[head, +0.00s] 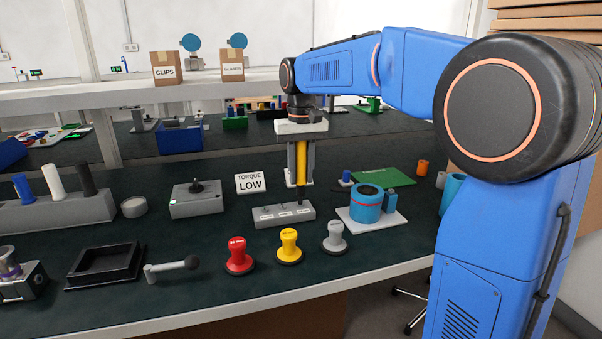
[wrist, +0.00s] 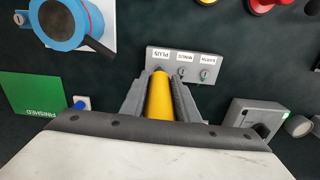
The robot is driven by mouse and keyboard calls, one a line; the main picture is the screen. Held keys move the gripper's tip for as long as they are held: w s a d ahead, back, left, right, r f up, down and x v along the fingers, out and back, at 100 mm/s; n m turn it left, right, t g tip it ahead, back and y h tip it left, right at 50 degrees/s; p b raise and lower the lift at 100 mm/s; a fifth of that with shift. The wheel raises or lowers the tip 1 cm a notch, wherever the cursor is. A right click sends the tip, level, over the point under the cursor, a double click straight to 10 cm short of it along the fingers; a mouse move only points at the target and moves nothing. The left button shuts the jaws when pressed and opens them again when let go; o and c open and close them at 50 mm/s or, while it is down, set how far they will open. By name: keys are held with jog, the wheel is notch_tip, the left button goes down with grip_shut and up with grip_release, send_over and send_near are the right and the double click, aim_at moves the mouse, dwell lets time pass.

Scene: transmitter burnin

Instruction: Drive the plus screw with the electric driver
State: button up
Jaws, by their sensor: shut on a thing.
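My gripper (head: 300,172) is shut on the yellow electric driver (head: 301,158) and holds it upright, dark bit down. The driver stands over the right end of a grey terminal block (head: 268,218) on the bench. In the wrist view the driver (wrist: 160,98) lies between both fingers, in line with the PLUS label on the block (wrist: 171,71). MINUS and a third label sit beside it, each with a small screw. The plus screw is hidden by the driver, and I cannot tell whether the bit touches it.
A TORQUE LOW sign (head: 250,183) and a grey box with a black knob (head: 197,199) stand left of the block. A blue cylinder (head: 366,206) on a white plate is close at right. Red (head: 238,257), yellow (head: 289,246) and grey (head: 335,237) knobs stand in front. A green FINISHED mat (head: 388,177) lies behind.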

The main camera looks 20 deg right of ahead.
jog(key=shift+r, duration=3.55)
